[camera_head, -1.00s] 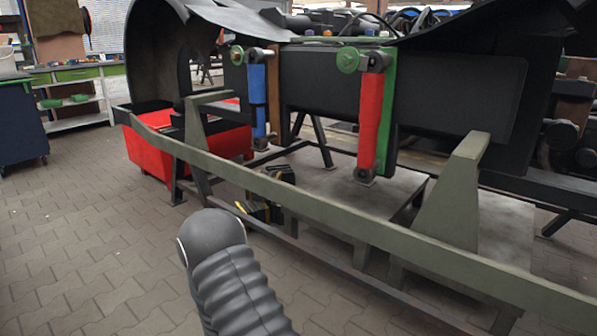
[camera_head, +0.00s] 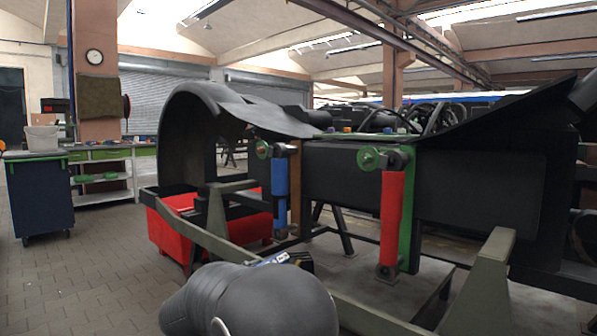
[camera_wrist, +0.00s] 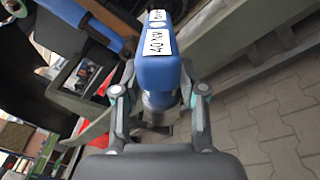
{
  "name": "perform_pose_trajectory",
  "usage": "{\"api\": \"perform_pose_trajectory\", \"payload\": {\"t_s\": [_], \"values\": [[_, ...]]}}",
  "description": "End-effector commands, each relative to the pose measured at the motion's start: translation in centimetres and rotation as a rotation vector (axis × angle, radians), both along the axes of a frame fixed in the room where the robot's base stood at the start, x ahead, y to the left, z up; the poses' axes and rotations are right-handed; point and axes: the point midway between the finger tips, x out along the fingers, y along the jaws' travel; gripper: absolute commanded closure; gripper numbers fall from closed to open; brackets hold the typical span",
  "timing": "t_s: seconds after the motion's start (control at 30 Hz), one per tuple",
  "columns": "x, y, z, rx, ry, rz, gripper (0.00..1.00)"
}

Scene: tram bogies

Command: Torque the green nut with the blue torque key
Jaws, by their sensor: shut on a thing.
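My gripper (camera_wrist: 160,100) is shut on the blue torque key (camera_wrist: 158,62), which carries white labels; one seems to read "40 Nm". In the head view a small blue piece of the key (camera_head: 273,258) shows behind my dark arm, beside the gripper (camera_head: 300,262), which is mostly hidden. One green round nut-like part (camera_head: 368,158) sits at the top of the red damper. The key is apart from both.
The bogie frame has a grey-green rail (camera_head: 215,242) in front, near my arm. A red damper (camera_head: 391,215) and a blue damper (camera_head: 279,191) hang on it. A red bin (camera_head: 165,233) and a dark blue cabinet (camera_head: 40,198) stand left. The paved floor at left is free.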

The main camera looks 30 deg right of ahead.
Motion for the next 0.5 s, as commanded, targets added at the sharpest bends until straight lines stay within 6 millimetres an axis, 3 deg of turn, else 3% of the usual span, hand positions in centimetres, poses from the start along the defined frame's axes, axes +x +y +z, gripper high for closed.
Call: {"api": "perform_pose_trajectory", "payload": {"t_s": [0.03, 0.27, 0.5], "values": [[-0.3, -0.1, 2.3, -0.019, 0.026, -0.022, 1.00], [-2.4, -0.6, 10.9, -0.115, 0.225, -0.112, 1.00], [-6.5, -1.4, 20.5, -0.201, 0.440, -0.174, 1.00]]}}
